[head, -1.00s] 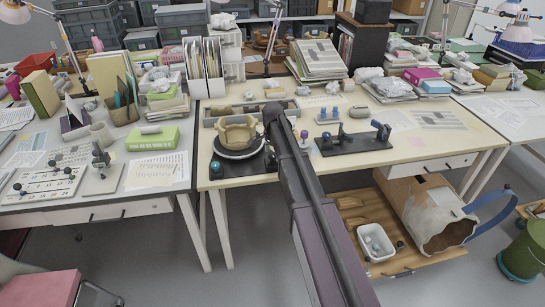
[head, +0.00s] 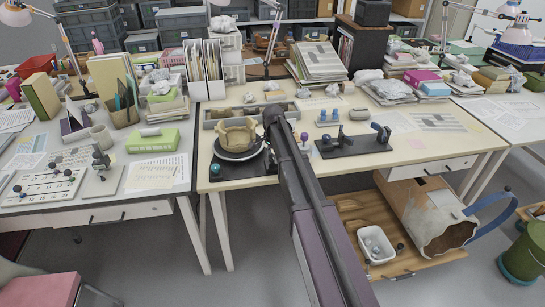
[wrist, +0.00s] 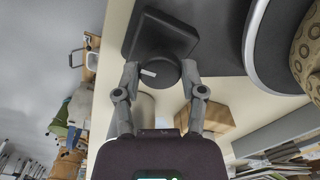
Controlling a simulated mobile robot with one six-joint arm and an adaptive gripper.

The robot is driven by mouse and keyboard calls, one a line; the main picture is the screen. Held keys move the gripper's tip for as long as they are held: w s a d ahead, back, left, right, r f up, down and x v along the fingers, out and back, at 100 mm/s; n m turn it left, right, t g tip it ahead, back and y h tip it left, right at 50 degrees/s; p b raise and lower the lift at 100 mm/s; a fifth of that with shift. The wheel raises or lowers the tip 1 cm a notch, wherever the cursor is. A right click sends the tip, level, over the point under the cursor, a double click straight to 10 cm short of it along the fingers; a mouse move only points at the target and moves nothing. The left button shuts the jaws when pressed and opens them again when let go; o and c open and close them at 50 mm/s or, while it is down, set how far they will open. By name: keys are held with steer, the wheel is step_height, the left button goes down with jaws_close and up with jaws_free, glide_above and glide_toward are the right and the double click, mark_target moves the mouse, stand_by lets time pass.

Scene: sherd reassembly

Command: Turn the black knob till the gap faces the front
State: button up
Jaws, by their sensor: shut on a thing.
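The black knob (wrist: 158,73) with a white mark sits on a dark square base in the wrist view. My gripper (wrist: 159,78) is shut on it, one finger on each side. In the head view my arm hides the knob and the fingers. A tan, broken-rimmed pot (head: 237,133) stands upright on the dark round turntable (head: 238,155), just left of my arm. The pot's patterned side (wrist: 309,50) also shows at the right edge of the wrist view. I cannot clearly tell which way its gap faces.
A teal ball (head: 215,169) is at the turntable base's front left. A grey compartment tray (head: 222,112) lies behind the pot. A black stand (head: 352,146) with upright parts is right of my arm. The table's front edge is close by.

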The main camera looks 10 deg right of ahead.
steer(key=n, duration=0.4)
steer(key=shift+n, duration=0.3)
steer(key=n, duration=0.4)
steer(key=shift+n, duration=0.3)
steer(key=n, duration=0.4)
steer(key=shift+n, duration=2.2)
steer(key=o, duration=1.1)
steer(key=shift+o, duration=0.2)
